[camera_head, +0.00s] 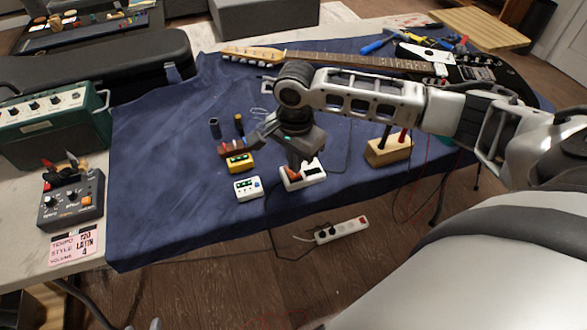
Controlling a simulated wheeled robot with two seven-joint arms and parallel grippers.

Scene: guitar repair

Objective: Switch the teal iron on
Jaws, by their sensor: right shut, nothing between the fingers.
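My right arm reaches in from the right across the blue cloth. Its gripper (293,171) points down at a white box (303,178) near the cloth's front edge. Its fingers are shut and empty, and they hide part of the box's top; I cannot tell whether they touch it. A small teal patch (446,141) shows below my right forearm, mostly hidden, and I cannot tell whether it is the teal iron. No iron shows clearly, and no switch can be made out. My left gripper is not in view.
A small white device (248,188) and a yellow box (239,163) stand left of the gripper. A wooden block (389,151) holding upright tools stands to the right. An electric guitar (350,60) lies behind. A power strip (341,230) lies on the floor. The cloth's left part is clear.

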